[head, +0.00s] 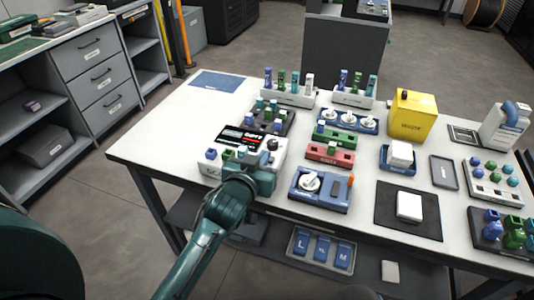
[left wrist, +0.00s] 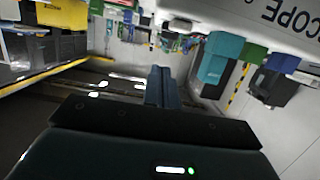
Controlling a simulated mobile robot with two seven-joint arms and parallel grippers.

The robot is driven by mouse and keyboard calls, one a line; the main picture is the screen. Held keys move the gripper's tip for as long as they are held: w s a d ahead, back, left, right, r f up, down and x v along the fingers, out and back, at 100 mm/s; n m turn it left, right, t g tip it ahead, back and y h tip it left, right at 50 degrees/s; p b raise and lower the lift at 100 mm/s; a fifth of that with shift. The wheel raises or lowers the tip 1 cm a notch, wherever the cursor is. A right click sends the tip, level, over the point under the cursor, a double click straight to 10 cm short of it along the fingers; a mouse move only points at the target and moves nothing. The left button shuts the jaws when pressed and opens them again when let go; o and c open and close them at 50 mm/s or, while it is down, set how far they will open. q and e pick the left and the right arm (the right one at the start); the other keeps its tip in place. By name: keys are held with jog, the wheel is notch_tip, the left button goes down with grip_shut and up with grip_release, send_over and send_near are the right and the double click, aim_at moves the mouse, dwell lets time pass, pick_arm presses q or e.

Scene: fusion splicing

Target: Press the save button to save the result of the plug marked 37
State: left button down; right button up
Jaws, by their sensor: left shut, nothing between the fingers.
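The white scope (head: 216,169) with a dark screen (head: 243,138) stands at the table's near left edge. Its front carries a blue button (head: 211,154), a green button (head: 227,155) and a dark knob (head: 272,144). My left gripper (head: 258,172) is shut and empty at the scope's front right; its wrist hides part of the front. In the left wrist view the shut fingers (left wrist: 162,88) are apart from a teal block (left wrist: 220,58), a green part (left wrist: 255,51) and a blue part (left wrist: 283,62) near the upside-down scope lettering. I cannot read which button is save or which plug is 37.
A blue device with a white disc (head: 310,183) stands right of my gripper. Behind are a red holder (head: 330,153), a green holder (head: 348,142) and plug racks (head: 290,97). A yellow box (head: 413,116) stands farther right. A blue mat (head: 217,81) lies at the back left.

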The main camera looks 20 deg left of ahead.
pick_arm(q)
jog(key=v, duration=0.6)
jog(key=shift+s, duration=0.2)
pick_arm(e)
jog(key=shift+w, duration=0.3)
pick_arm(q)
jog(key=shift+a+r, duration=0.1)
jog(key=shift+r, duration=0.05)
pick_arm(e)
jog(key=shift+r, duration=0.1)
